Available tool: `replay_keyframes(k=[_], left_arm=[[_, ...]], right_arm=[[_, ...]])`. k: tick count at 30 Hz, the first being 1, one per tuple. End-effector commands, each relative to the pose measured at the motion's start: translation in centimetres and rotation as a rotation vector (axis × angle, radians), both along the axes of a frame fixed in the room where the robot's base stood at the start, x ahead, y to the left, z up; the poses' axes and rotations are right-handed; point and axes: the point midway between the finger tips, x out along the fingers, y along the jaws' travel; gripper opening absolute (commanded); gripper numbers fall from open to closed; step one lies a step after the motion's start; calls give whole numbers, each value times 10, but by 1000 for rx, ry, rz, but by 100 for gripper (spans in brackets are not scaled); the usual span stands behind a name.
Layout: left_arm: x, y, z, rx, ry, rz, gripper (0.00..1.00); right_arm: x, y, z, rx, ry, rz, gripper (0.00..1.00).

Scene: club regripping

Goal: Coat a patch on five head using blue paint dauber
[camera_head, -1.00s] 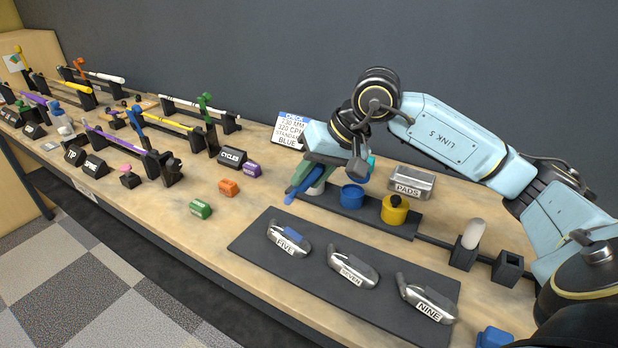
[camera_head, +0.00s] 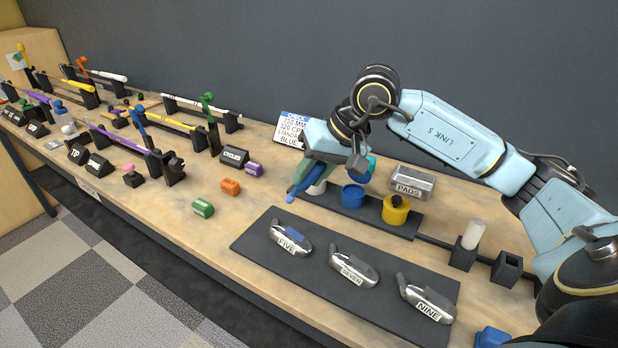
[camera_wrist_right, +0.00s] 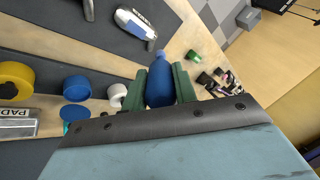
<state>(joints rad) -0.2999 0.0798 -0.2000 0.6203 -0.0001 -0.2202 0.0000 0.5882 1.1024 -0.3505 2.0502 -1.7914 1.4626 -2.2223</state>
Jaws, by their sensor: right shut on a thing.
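My right gripper (camera_head: 304,181) is shut on the blue paint dauber (camera_wrist_right: 160,88), which sits between its green fingers in the right wrist view. In the head view the dauber's blue tip (camera_head: 290,198) points down and left, in the air above the table's back part. The five head (camera_head: 290,239) lies on the dark mat (camera_head: 262,228) in front of the gripper, apart from the dauber. It carries a blue patch on its top and also shows in the right wrist view (camera_wrist_right: 135,22). My left gripper is not in view.
The seven head (camera_head: 352,268) and nine head (camera_head: 426,302) lie on the same mat. A blue pot (camera_head: 353,197), a yellow pot (camera_head: 395,210) and a pads tin (camera_head: 412,183) stand behind it.

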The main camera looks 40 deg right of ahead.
Motion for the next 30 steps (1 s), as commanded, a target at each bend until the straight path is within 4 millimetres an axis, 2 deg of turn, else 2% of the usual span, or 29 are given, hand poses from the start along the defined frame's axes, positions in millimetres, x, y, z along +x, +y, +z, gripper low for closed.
replay_keyframes(k=[1, 6, 13, 18, 30], left_arm=[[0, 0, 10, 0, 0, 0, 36], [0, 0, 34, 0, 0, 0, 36], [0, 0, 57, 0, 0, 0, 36], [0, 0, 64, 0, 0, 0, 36], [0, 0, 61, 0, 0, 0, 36]], right_arm=[[3, 1, 6, 0, 11, 1, 5], [14, 4, 8, -17, 65, 15, 5], [31, 9, 5, -45, 150, 34, 5], [37, 11, 2, -58, 187, 43, 5], [36, 15, -3, -63, 192, 56, 5]])
